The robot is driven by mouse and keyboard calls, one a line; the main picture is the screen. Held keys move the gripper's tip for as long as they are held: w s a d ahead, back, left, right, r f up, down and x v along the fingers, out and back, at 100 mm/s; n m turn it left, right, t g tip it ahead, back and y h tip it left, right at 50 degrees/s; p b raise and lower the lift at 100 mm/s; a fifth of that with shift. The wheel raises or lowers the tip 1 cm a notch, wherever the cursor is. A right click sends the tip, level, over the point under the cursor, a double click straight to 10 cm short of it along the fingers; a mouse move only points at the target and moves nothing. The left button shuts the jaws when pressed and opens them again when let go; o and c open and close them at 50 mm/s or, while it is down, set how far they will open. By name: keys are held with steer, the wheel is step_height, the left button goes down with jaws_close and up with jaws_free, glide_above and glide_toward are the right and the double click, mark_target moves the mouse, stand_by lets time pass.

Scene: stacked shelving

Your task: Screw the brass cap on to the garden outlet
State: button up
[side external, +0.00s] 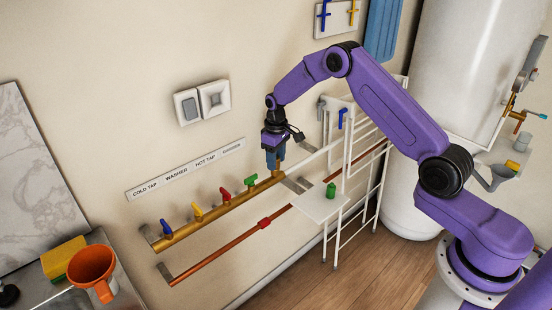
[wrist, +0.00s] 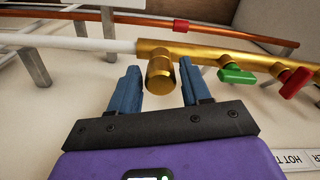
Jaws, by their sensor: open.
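The brass cap (wrist: 160,72) is a short, smooth cylinder at the end of the brass manifold pipe (wrist: 205,55) in the wrist view. It sits against the pipe where the outlet would be; the thread is hidden, so I cannot tell how far on it is. My gripper (wrist: 160,76) is open, one blue finger on each side of the cap, with gaps visible. In the side view my gripper (side external: 274,160) points down at the right end of the manifold (side external: 215,206), and its fingers largely hide the cap.
Green (side external: 250,181), red (side external: 225,193), yellow and blue valve handles line the manifold. A copper pipe (side external: 205,264) runs below. A white rack (side external: 361,165) and small shelf (side external: 312,209) with a green cylinder (side external: 331,190) stand close right.

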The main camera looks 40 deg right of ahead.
steer(key=c, duration=0.7)
steer(key=m, duration=0.5)
steer(key=shift+a, duration=0.15)
steer(key=m, duration=0.4)
steer(key=shift+w+m, duration=0.1)
steer(key=shift+m, duration=0.3)
steer(key=shift+a+m, duration=0.1)
steer(key=shift+m, duration=0.8)
steer(key=m, duration=0.4)
steer(key=shift+m, duration=0.4)
steer(key=m, duration=0.6)
steer(key=shift+w+m, duration=0.15)
steer(key=shift+m, duration=0.15)
